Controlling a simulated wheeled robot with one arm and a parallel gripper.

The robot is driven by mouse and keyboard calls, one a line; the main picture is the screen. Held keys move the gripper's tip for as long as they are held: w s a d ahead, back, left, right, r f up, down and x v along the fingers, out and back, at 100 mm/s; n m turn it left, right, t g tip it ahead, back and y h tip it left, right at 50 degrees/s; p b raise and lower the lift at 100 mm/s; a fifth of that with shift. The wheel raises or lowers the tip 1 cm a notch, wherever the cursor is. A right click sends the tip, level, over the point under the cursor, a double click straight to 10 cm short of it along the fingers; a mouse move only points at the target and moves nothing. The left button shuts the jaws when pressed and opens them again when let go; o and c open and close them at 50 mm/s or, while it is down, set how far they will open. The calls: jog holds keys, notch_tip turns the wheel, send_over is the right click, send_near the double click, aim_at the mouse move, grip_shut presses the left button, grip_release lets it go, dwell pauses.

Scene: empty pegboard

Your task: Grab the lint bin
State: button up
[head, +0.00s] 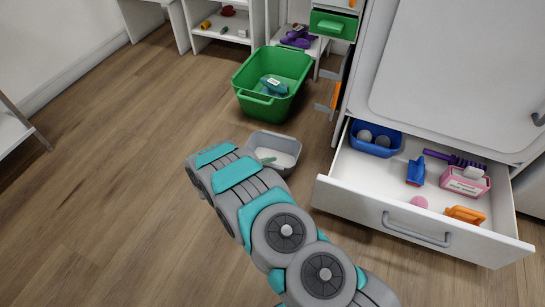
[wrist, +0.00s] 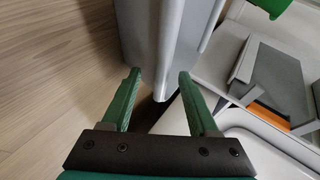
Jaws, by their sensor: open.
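A small grey bin (head: 283,142) stands on the floor in the head view, left of the open drawer; it seems to be the lint bin. My arm hides its near left part. A pale green shape shows inside it, and I cannot tell whether that is a fingertip or a loose item. In the wrist view my gripper (wrist: 160,92) is open with green fingers apart. A grey wall with a rounded rim, probably the bin's (wrist: 168,45), reaches down between the fingers. I cannot tell whether either finger touches it.
A green tub (head: 258,105) with a teal item stands behind the bin. The open white drawer (head: 375,212) to the right holds a blue bin (head: 376,138), a pink basket (head: 465,181) and several tools. The wooden floor at left is clear.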

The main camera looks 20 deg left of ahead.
jog(key=shift+w+d, duration=0.1)
jog(key=shift+w, duration=0.05)
jog(key=shift+c, duration=0.2)
grip_shut()
dwell(1.2)
